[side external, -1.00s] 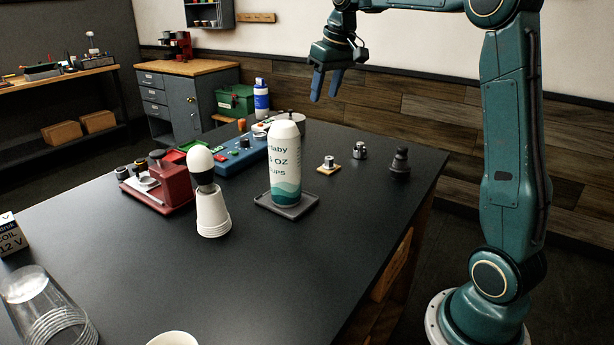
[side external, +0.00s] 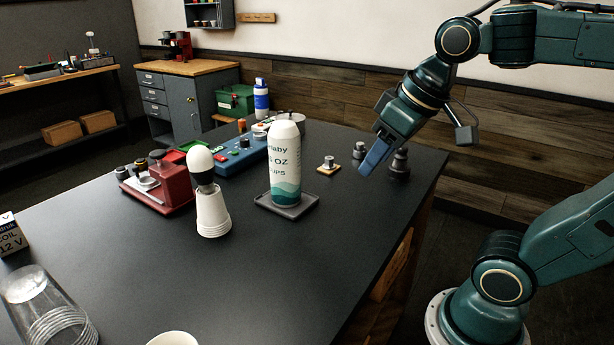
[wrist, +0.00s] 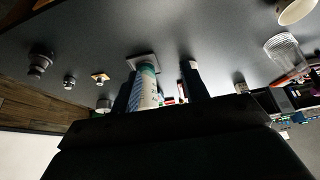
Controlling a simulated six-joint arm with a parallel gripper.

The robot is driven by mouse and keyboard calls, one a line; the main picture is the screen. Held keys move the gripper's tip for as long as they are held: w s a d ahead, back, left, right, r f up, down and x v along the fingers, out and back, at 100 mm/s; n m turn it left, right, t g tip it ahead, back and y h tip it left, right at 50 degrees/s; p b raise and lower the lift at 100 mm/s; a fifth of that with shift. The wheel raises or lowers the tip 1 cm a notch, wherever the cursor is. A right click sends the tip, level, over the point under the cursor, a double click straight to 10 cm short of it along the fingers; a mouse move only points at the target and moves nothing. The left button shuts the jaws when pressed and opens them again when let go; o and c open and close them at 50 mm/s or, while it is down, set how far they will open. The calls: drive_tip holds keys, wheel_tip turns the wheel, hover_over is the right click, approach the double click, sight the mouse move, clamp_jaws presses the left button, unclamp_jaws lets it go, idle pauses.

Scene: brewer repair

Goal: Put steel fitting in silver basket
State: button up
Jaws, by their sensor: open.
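The steel fitting (side external: 359,150) is a small grey metal piece standing on the dark table near its far right edge. It also shows in the wrist view (wrist: 70,82). My gripper (side external: 370,168) is open and empty, tilted down in front of the fitting and apart from it in the wrist view. In that view its two fingers (wrist: 161,74) frame the tall cup tube, not the fitting. A silvery round container, which looks like the silver basket (side external: 290,116), stands at the back behind the tube, partly hidden.
A dark knobbed part (side external: 399,165) stands just right of the fitting. A small part on a wooden square (side external: 328,165) lies to its left. The tall white cup tube (side external: 285,165) stands on a grey tray (side external: 302,206). A blue box (side external: 240,152) lies behind.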

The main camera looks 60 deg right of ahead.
drive_tip(key=s+f, duration=0.1)
drive_tip(key=s, duration=0.1)
drive_tip(key=s+a+f, duration=0.1)
drive_tip(key=s+f, duration=0.1)
drive_tip(key=shift+s+a+f, duration=0.1)
drive_tip(key=shift+s+f, duration=0.15)
idle(1.2)
